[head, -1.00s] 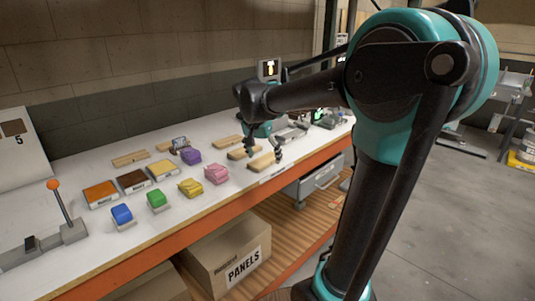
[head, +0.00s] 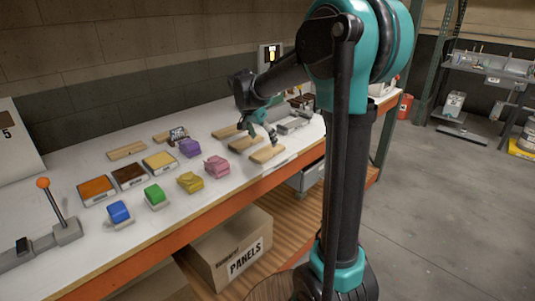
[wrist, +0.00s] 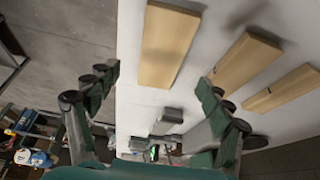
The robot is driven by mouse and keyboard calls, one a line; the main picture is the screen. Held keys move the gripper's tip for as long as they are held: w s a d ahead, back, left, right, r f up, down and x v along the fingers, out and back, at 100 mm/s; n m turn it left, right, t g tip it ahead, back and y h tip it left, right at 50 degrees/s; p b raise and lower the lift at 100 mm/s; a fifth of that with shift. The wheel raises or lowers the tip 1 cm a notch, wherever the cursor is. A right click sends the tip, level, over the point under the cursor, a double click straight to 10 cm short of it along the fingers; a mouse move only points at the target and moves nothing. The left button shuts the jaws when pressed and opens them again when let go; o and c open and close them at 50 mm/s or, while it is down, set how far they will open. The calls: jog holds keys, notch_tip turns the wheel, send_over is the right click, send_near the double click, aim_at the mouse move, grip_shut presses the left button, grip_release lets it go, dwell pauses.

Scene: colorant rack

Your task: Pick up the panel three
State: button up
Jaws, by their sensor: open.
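Several plain light-wood panels lie flat on the white bench, and I cannot read a number on any of them. In the head view, one panel (head: 267,153) lies near the front edge below my gripper (head: 261,134), another panel (head: 243,144) is just behind it, and a third panel (head: 226,131) is farther back. In the wrist view, a panel (wrist: 169,45) is at the top centre, with a second panel (wrist: 246,60) and a third panel (wrist: 286,88) to its right. My gripper (wrist: 160,85) is open and empty, its fingers spread apart above the bench.
Colour trays (head: 97,190) and an orange-knobbed lever (head: 55,205) are farther left. A box marked PANELS (head: 230,245) sits on the lower shelf.

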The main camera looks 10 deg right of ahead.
aim_at(268, 150)
jog(key=shift+x, duration=3)
jog(key=shift+w, duration=0.15)
jog(key=c, duration=1.3)
jog(key=shift+r, duration=0.15)
